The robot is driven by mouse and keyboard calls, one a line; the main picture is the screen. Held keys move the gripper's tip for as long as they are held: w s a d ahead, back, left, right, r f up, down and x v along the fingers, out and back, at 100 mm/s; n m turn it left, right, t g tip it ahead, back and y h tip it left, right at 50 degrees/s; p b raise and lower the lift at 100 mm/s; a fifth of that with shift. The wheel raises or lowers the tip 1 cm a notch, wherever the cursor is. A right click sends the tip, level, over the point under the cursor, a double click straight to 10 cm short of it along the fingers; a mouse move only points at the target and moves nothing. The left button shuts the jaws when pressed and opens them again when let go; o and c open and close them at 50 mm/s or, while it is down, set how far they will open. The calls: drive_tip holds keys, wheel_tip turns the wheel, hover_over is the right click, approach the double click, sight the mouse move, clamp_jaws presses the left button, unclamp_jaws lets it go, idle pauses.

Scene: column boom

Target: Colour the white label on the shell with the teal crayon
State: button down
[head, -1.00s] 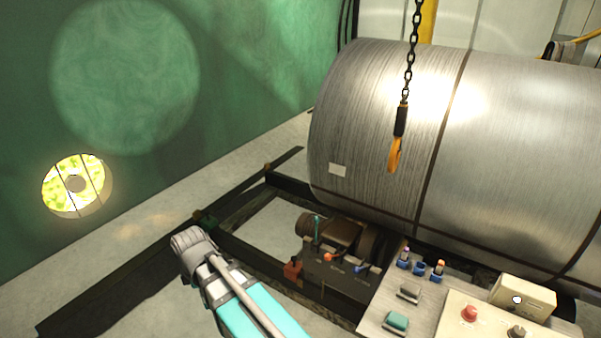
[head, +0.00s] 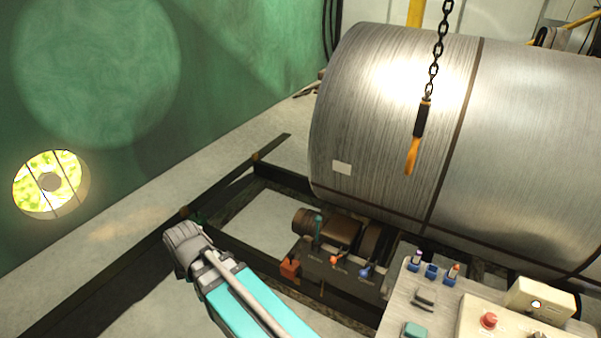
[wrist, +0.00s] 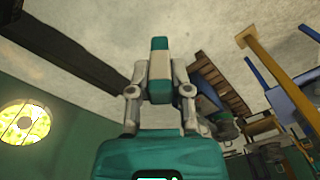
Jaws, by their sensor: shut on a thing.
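The shell is a large brushed-metal cylinder (head: 385,120) lying on its side at the right of the head view. The white label (head: 342,168) is a small, blank rectangle low on its left part. In the wrist view my gripper (wrist: 160,88) is shut on the teal crayon (wrist: 159,62), which has teal ends and a pale band and points away from the wrist. In the head view my arm is at the bottom left, apart from the shell; my gripper and the crayon cannot be made out there.
Below stand a motor unit with levers (head: 340,265) and a console (head: 400,300) with crayons in blue holders. Dark floor rails (head: 110,265) run at the left.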

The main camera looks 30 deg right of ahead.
drive_tip(key=w+d+r+m+t+h, duration=0.1)
drive_tip(key=w+d+m, duration=0.1)
drive_tip(key=w+d, duration=0.45)
drive_tip(key=w+d+m+t+h, duration=0.2)
drive_tip(key=w+d, duration=0.1)
drive_tip(key=d, duration=0.6)
drive_tip(key=w+d+r+m+t+h, duration=0.15)
drive_tip(key=w+d, duration=0.25)
drive_tip(key=d, duration=0.4)
drive_tip(key=w+d+r+m+h, duration=0.1)
drive_tip(key=d+r+m+h, duration=0.1)
drive_tip(key=d, duration=1)
drive_tip(key=w+d+r+m+h, duration=0.1)
drive_tip(key=d+r+m+h, duration=0.1)
drive_tip(key=d, duration=0.9)
drive_tip(key=shift+w+d+r+t+h, duration=0.35)
drive_tip(key=shift+w+r+t+h, duration=0.1)
drive_tip(key=shift+r+h, duration=0.3)
drive_tip(key=shift+w+d, duration=0.5)
drive_tip(key=shift+d, duration=0.35)
drive_tip(key=shift+w+d, duration=0.45)
drive_tip(key=shift+d, duration=0.4)
drive_tip(key=shift+w+d, duration=0.5)
drive_tip(key=shift+d, duration=0.35)
